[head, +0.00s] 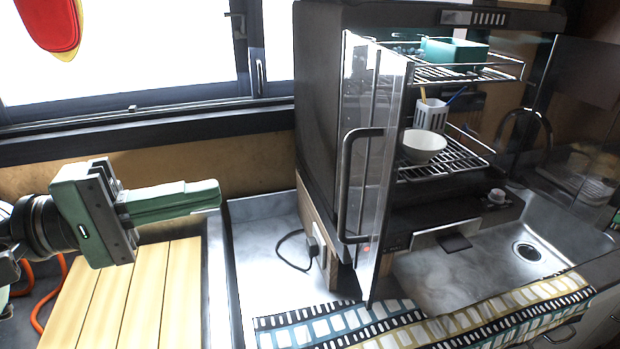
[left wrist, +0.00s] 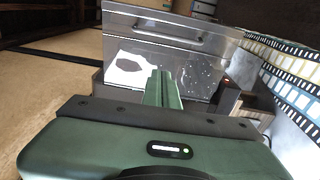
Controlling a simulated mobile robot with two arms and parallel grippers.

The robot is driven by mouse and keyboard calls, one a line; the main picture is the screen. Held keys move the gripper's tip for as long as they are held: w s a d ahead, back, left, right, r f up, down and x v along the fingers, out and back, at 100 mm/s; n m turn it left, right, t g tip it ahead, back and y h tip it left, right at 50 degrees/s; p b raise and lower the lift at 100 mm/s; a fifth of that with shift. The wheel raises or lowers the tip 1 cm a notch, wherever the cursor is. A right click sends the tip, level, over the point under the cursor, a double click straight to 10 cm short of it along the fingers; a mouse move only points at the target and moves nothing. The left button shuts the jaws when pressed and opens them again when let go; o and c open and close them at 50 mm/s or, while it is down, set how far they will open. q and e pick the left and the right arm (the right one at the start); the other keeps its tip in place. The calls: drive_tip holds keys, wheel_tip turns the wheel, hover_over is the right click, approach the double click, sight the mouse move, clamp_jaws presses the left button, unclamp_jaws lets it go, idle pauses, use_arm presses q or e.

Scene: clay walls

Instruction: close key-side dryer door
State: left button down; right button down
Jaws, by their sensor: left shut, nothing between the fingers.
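The dish dryer (head: 322,100) is a dark cabinet with wire racks, standing on the counter. Its left clear door (head: 375,170) stands open, swung out toward me, with a dark bar handle (head: 350,185). Another clear panel with a looped dark handle (head: 525,120) shows at the dryer's right side and looks open too. No key is visible, so I cannot tell which door is the key-side one. My left gripper (head: 217,195) is shut and empty, left of the dryer and apart from the left door. Its green fingers also show in the left wrist view (left wrist: 163,88). My right gripper is out of view.
A white bowl (head: 423,146), a utensil holder (head: 430,118) and a teal box (head: 455,52) sit on the racks. A steel sink (head: 465,275) is right of the door. A film-patterned mat (head: 335,328) lies in front. A yellow slatted board (head: 150,290) lies below my gripper.

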use_arm(q)
drive_tip(key=p, duration=0.6)
approach(344, 168)
drive_tip(key=w+d+f, duration=0.1)
drive_tip(key=w+f, duration=0.1)
drive_tip(key=w, duration=0.3)
drive_tip(key=d, duration=0.1)
drive_tip(key=s+d+p, duration=0.1)
drive_tip(key=d, duration=0.1)
drive_tip(key=d+f+p, duration=0.1)
drive_tip(key=shift+s+d, duration=0.2)
drive_tip(key=shift+d, duration=0.15)
drive_tip(key=shift+w, duration=0.1)
